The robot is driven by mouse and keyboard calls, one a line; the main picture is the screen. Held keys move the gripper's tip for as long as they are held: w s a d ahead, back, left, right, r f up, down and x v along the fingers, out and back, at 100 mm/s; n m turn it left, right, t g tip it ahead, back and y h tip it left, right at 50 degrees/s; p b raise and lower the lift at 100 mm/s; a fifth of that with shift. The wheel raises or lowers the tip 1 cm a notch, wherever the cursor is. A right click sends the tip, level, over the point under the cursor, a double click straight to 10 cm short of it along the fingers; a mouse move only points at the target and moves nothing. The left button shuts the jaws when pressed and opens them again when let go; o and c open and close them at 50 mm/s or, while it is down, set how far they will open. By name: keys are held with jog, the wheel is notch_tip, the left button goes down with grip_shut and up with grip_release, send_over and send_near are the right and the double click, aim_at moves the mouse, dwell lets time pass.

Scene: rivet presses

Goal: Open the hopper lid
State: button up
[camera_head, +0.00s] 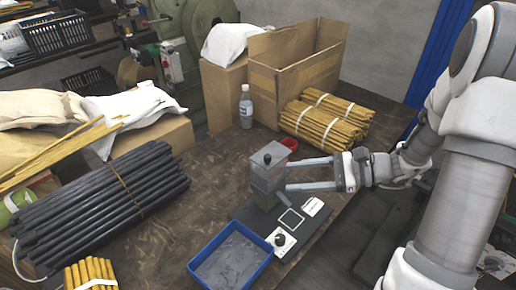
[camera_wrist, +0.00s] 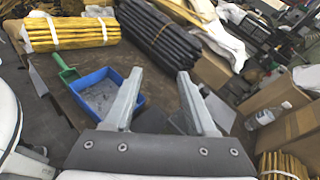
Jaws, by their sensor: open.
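The hopper (camera_head: 266,180) is a small grey box standing on the dark press base plate (camera_head: 312,232) on the workbench. Its lid (camera_head: 278,152) lies across the top and looks closed, with a dark round knob (camera_head: 267,158) on it. My gripper (camera_head: 287,175) is open and empty, its two long grey fingers pointing left with their tips just right of the hopper. I cannot tell whether a fingertip touches it. In the wrist view my gripper (camera_wrist: 159,73) shows its fingers spread; the hopper is not clearly made out there.
A blue tray (camera_head: 231,257) stands in front of the hopper, beside a dark knob on a white plate (camera_head: 282,241). Dark rods (camera_head: 100,203) lie left.

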jog(key=w+d+f+m+t+y, duration=0.1)
jog(key=w+d+f+m+t, duration=0.4)
jog(key=d+f+m+t, duration=0.15)
send_near(259, 160)
jog(key=shift+m, duration=0.35)
jog(key=x, duration=0.3)
jog(key=r+x, duration=0.1)
jog(key=x, duration=0.2)
jog(key=r+x, duration=0.1)
jog(key=x, duration=0.3)
jog(key=shift+a, duration=0.1)
grip_shut()
dwell(0.7)
